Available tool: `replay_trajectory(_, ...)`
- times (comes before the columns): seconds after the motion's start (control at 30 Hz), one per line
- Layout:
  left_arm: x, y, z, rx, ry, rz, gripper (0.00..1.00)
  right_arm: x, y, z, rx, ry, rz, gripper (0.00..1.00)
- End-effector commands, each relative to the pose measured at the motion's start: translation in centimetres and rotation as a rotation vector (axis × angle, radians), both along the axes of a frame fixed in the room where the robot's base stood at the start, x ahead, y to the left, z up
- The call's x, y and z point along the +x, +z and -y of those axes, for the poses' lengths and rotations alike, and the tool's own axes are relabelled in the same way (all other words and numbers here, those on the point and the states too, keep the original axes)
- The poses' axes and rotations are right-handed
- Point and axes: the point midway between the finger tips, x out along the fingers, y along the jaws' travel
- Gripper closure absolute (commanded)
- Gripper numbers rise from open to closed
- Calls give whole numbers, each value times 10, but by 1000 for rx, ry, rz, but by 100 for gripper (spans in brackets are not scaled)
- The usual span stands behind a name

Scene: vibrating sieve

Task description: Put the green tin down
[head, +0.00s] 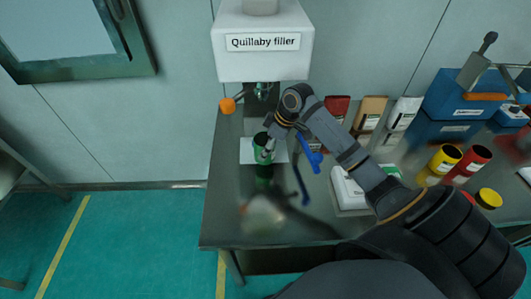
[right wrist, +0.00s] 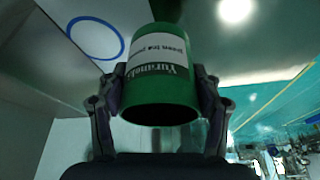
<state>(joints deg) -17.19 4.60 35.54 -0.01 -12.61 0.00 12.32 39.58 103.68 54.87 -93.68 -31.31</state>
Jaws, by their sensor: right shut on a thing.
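The green tin (head: 261,141) is at the left part of the steel table, under the white Quillaby filler (head: 262,62). My right gripper (head: 269,150) is shut on it from the right. In the right wrist view the tin (right wrist: 162,98) sits between both fingers of my right gripper (right wrist: 160,100), its pale label facing the camera. A white pad (head: 248,156) lies below or behind the tin. I cannot tell whether the tin touches it. My left gripper is not in view.
An orange knob (head: 227,106) is on the left of the filler. Packets (head: 371,112), a white device (head: 349,192), yellow and red tins (head: 474,161) and a blue box (head: 465,98) stand further right. The table's front left is clear.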

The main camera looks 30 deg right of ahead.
Motion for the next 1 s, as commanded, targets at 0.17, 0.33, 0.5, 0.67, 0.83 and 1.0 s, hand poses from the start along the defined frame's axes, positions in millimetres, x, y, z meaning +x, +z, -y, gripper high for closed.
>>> replay_trajectory(0.17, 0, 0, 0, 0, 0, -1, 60, 3, -4, 1, 0, -1, 1, 67)
replay_trajectory(0.33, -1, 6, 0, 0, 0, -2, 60, 5, -25, 1, 2, 0, -5, 67)
replay_trajectory(0.5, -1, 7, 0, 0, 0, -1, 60, 6, -39, 2, -1, 1, 1, 67)
replay_trajectory(0.67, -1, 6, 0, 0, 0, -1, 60, 6, -40, 2, -1, 1, 1, 67)
replay_trajectory(0.83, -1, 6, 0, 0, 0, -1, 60, 6, -42, 2, -1, 0, 1, 26)
replay_trajectory(1.0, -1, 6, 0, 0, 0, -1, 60, 6, -42, 2, -1, 0, 1, 12)
